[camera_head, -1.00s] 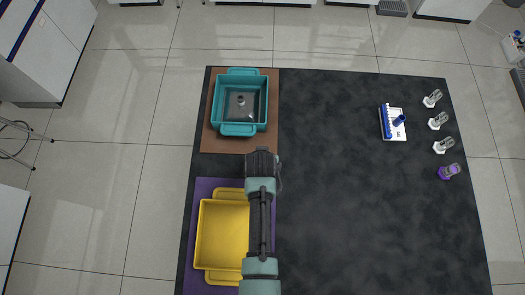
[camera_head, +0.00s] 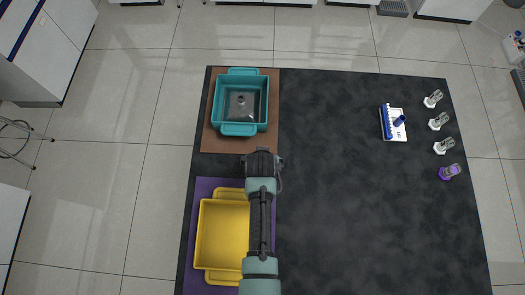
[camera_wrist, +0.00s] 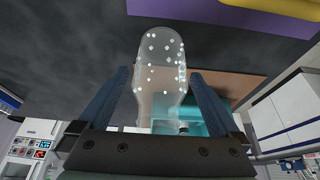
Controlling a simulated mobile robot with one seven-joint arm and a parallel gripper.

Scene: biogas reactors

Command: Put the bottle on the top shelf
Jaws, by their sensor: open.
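My gripper (camera_head: 262,158) is over the table's left part, between the teal bin and the yellow bin. In the wrist view my gripper (camera_wrist: 163,85) has its two dark blue fingers apart. A clear, rounded bottle-like thing (camera_wrist: 160,62) with white specks shows between the fingers; I cannot tell whether they touch it. Its lower end is hidden behind the gripper body. At the table's right side are several small bottles: clear ones with white parts (camera_head: 433,99), (camera_head: 438,121), (camera_head: 444,146) and a purple one (camera_head: 450,172). I cannot make out a shelf.
The teal bin (camera_head: 240,129) stands on a brown mat (camera_head: 273,90) and has a grey thing with a dark knob (camera_head: 241,101) inside. The yellow bin (camera_head: 222,240) is on a purple mat (camera_head: 205,185). A white-and-blue item (camera_head: 393,124) lies right of centre. The table's middle (camera_head: 340,190) is clear.

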